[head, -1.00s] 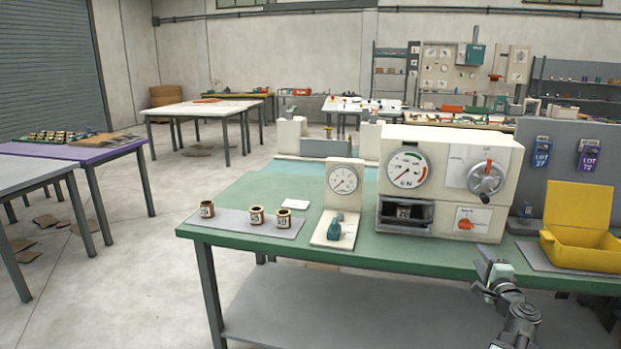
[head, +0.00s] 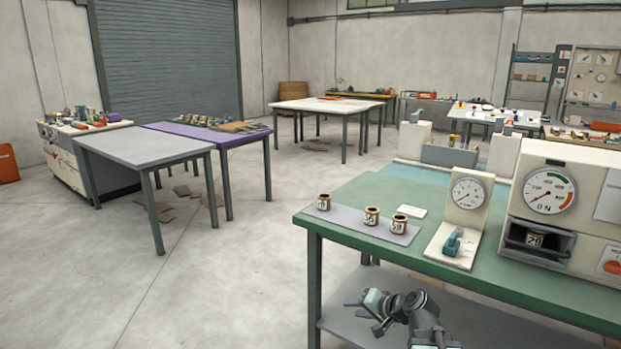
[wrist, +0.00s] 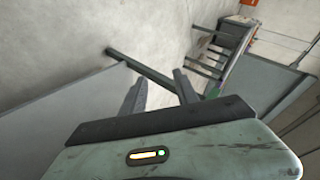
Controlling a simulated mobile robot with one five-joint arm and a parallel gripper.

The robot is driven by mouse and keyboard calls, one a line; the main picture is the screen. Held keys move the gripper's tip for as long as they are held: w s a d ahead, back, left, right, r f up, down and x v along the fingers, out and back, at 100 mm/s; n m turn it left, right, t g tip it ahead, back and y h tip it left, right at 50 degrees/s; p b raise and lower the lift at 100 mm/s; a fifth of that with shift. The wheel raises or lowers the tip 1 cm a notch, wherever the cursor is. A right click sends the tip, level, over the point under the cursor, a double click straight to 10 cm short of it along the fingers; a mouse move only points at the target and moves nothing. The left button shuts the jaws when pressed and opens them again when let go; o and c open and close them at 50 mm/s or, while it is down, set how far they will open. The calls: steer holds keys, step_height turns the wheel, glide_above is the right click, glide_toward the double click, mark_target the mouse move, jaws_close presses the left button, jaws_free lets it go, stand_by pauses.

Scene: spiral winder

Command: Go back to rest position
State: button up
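My gripper (head: 356,305) is low in the head view, in front of the left part of the green workbench (head: 420,192) and beside its lower shelf. In the wrist view its two fingers (wrist: 160,80) stand apart with nothing between them, so it is open and empty. It touches nothing that I can see. My arm is folded low at the bottom of the head view.
Three small labelled spools (head: 371,216) stand on a grey mat on the bench. A small gauge stand (head: 468,195) and a cream machine (head: 548,195) are to their right. A grey table (head: 140,145) and a purple table (head: 215,135) stand left. Open floor lies between.

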steer(key=s+a+f+n+g+h, duration=0.1)
steer(key=s+a+f+n+g, duration=0.25)
steer(key=s+a+f, duration=0.25)
steer(key=s+d+f+n+g+h+p, duration=0.1)
steer(key=s+d+f+g+h, duration=0.3)
steer(key=s+d, duration=0.5)
step_height(320, 180, up, 18)
steer(key=g+h+p, duration=0.1)
steer(key=p, duration=1.5)
steer(key=shift+a+p, duration=0.25)
steer(key=shift+p, duration=0.1)
steer(key=shift+f, duration=0.1)
